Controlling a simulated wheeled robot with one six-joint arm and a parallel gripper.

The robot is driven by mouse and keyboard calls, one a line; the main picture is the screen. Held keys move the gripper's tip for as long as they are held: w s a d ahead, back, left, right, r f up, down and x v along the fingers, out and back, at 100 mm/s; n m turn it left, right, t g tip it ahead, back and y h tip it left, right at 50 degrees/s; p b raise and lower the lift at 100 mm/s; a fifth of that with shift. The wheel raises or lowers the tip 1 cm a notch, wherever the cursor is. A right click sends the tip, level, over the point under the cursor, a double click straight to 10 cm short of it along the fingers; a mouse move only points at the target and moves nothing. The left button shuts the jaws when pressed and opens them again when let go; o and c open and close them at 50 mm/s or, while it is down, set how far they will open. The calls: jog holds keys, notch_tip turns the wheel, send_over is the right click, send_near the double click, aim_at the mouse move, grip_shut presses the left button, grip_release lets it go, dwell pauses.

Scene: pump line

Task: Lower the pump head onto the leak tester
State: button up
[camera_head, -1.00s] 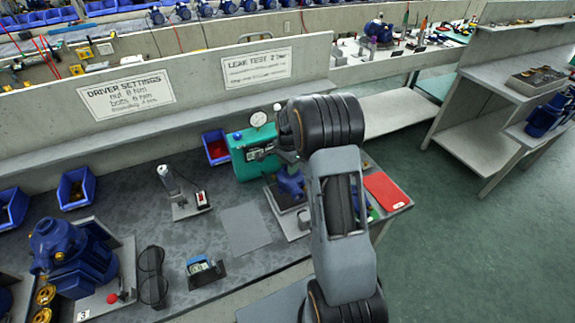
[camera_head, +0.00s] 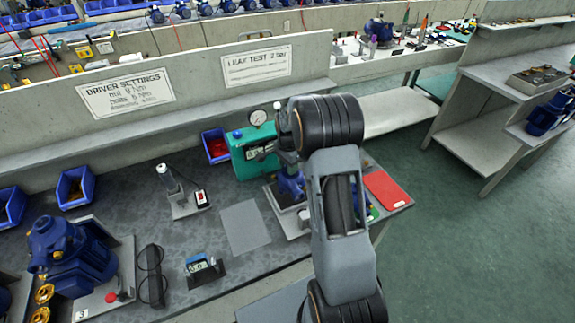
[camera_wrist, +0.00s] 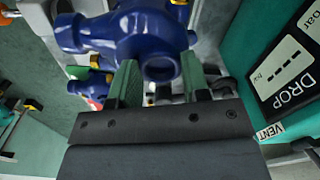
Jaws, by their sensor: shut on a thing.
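The blue pump head (camera_wrist: 135,35) fills the upper part of the wrist view, its round open port facing the camera. My gripper (camera_wrist: 160,78) is shut on it, with a green finger on each side of the port. In the head view the pump head (camera_head: 291,186) is a small blue shape above the grey base of the leak tester. The leak tester (camera_head: 250,165) is a teal box with a round gauge (camera_head: 258,117) on top, to the left of my gripper. My arm hides part of the base, and I cannot tell whether the pump head touches it.
A red tray (camera_head: 387,190) lies to the right of my arm, near the bench end. A grey mat (camera_head: 244,227), a driver stand (camera_head: 184,203) and a small display unit (camera_head: 203,270) are to the left.

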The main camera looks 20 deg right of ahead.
jog(key=shift+f+b, duration=1.7)
jog(key=shift+f, duration=0.65)
dwell(0.6)
jog(key=o, duration=1.6)
jog(key=shift+o, duration=0.2)
jog(key=shift+r, duration=0.15)
jog(key=shift+r+p, duration=3.05)
jog(key=shift+r, duration=1.3)
